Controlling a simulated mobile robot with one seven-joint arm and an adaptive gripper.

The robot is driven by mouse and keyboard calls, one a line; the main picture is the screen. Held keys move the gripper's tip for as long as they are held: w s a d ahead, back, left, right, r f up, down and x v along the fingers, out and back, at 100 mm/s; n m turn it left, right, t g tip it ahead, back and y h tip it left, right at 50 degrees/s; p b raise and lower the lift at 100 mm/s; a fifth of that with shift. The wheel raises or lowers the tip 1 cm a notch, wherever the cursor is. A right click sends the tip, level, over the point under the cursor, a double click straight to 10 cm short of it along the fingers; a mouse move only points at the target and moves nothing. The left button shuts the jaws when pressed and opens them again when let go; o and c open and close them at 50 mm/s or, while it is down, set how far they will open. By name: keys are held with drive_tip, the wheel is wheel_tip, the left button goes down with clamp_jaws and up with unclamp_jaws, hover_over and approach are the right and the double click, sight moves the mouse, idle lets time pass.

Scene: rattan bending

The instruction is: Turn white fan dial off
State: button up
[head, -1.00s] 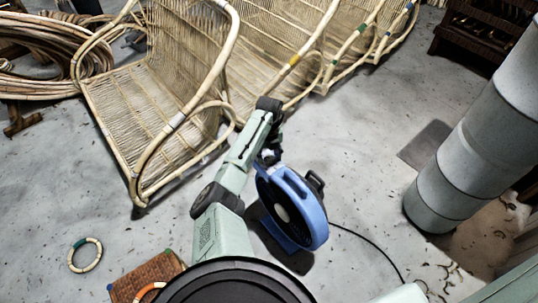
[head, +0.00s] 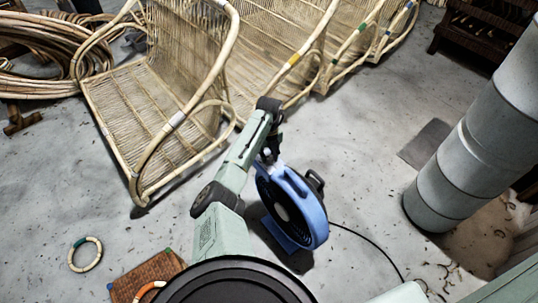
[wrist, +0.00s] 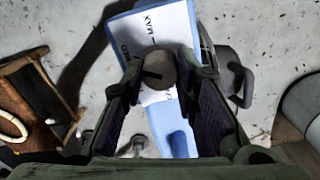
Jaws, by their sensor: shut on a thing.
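The fan is blue, not white, and stands on the floor in the head view (head: 292,208). From above in the wrist view, its blue body (wrist: 172,138) carries a white panel (wrist: 172,28) with a "MAX" mark and other partly hidden lettering. A grey round dial (wrist: 158,66) with a dark pointer line sits on this panel. My gripper (wrist: 160,76) is shut on the dial, one finger at each side. In the head view my gripper (head: 268,157) is at the fan's top and is small and partly hidden.
Rattan chair frames (head: 150,115) stand behind and left of the fan. A grey ducted column (head: 465,160) stands at right. A dark cable (head: 365,240) runs from the fan across the floor.

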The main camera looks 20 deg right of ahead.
drive_tip(key=shift+n, duration=0.4)
clamp_jaws()
drive_tip(key=n, duration=0.4)
drive_tip(key=shift+n+p, duration=0.35)
drive_tip(key=shift+n, duration=0.05)
drive_tip(key=n+p, duration=0.1)
drive_tip(key=n, duration=0.5)
drive_tip(key=shift+r, duration=0.1)
drive_tip(key=n+p, duration=0.1)
drive_tip(key=n, duration=0.5)
drive_tip(key=shift+n, duration=0.3)
drive_tip(key=n, duration=0.5)
drive_tip(key=shift+n+p, duration=0.3)
drive_tip(key=shift+p, duration=0.1)
drive_tip(key=o, duration=1.1)
unclamp_jaws()
